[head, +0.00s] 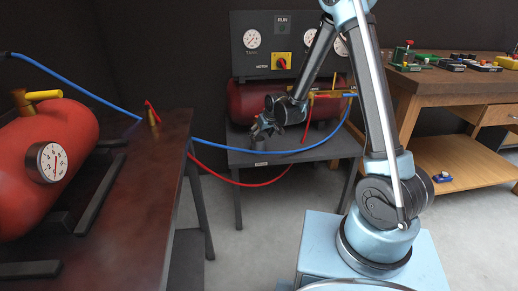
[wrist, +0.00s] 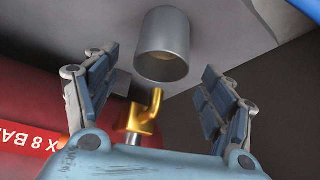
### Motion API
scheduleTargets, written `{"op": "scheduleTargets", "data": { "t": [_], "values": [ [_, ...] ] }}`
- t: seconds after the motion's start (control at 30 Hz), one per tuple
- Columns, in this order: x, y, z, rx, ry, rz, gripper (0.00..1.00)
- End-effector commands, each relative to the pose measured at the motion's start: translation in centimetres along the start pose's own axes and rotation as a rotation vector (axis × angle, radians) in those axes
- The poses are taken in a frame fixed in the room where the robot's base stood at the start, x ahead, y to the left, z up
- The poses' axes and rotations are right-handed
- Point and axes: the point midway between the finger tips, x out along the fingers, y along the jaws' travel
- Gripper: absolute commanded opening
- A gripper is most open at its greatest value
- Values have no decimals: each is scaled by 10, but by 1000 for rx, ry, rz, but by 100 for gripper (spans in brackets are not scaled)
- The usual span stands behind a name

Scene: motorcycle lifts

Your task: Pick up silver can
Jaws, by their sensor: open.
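The silver can (wrist: 163,48) is a plain grey cylinder in the upper middle of the wrist view. It also shows small and dark in the head view (head: 259,142), near the front left of the far grey table. My gripper (wrist: 160,72) is open, with one finger pad left of the can and one to its right. The fingers do not appear to touch the can. In the head view my gripper (head: 266,125) hangs just above the can.
A red tank (head: 245,103) with yellow fittings lies behind the can, and its brass fitting (wrist: 147,110) is close to my gripper. A gauge panel (head: 265,45) stands behind. Blue (head: 215,146) and red hoses (head: 235,184) run nearby. A wooden bench (head: 450,85) stands right.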

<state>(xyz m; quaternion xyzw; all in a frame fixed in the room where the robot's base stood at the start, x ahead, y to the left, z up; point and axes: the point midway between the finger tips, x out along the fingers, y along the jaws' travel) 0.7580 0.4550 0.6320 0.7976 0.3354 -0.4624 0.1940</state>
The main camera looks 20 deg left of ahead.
Motion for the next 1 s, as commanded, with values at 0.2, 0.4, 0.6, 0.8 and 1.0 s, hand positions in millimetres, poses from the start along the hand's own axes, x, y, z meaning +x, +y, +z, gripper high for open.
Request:
{"op": "scheduleTargets", "data": {
  "t": [0.2,0.4,0.6,0.8,1.0],
  "values": [
    [26,-1,-2,0,0,0,76],
    [42,-1,-2,0,0,0,76],
    [45,-1,-1,0,0,0,76],
    [45,-1,-1,0,0,0,60],
    [44,-1,-2,0,0,0,27]
  ]
}}
